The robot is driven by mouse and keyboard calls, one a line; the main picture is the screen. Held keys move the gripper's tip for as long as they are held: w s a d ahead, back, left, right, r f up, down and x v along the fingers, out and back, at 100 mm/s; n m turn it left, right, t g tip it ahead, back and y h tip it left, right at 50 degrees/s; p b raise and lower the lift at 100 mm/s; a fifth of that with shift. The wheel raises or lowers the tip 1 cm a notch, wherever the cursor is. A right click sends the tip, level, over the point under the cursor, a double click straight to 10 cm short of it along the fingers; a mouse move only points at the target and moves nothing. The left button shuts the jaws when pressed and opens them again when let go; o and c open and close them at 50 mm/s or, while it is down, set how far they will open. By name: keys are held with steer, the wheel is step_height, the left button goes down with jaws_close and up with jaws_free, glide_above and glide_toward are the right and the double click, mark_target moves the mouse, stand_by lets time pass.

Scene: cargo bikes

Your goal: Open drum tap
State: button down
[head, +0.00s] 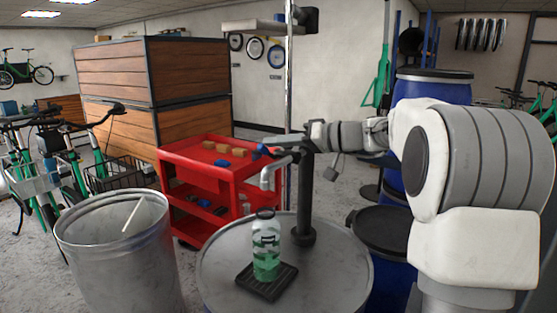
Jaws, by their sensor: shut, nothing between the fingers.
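The tap stands on a dark post (303,205) rising from the grey round drum top (335,265). Its grey spout (267,178) bends downward, and a small blue lever (263,151) sits at its upper left end. My gripper (280,140) reaches in from the right at the height of the tap, close to the lever. Its fingers are small here and shut with nothing held; whether they touch the lever I cannot tell. A clear bottle (266,240) with green liquid and a dark cap stands upright on a black drip tray (257,288), below the spout.
A red cart (190,190) with small boxes stands behind the drum. A metal bin (110,245) is at the front left. Blue drums (433,87) stand behind my arm at right. Wooden crates (180,72) and green bikes (45,205) are at the left.

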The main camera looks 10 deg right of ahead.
steer(key=shift+s+a+f+n+h+b, duration=0.2)
steer(key=shift+f+n+b, duration=0.3)
steer(key=shift+b, duration=0.85)
steer(key=shift+s+a+f+n+h+b, duration=0.2)
steer(key=shift+f+n+b, duration=0.3)
steer(key=shift+b, duration=1.4)
steer(key=shift+s+a+b, duration=0.1)
steer(key=shift+b, duration=0.35)
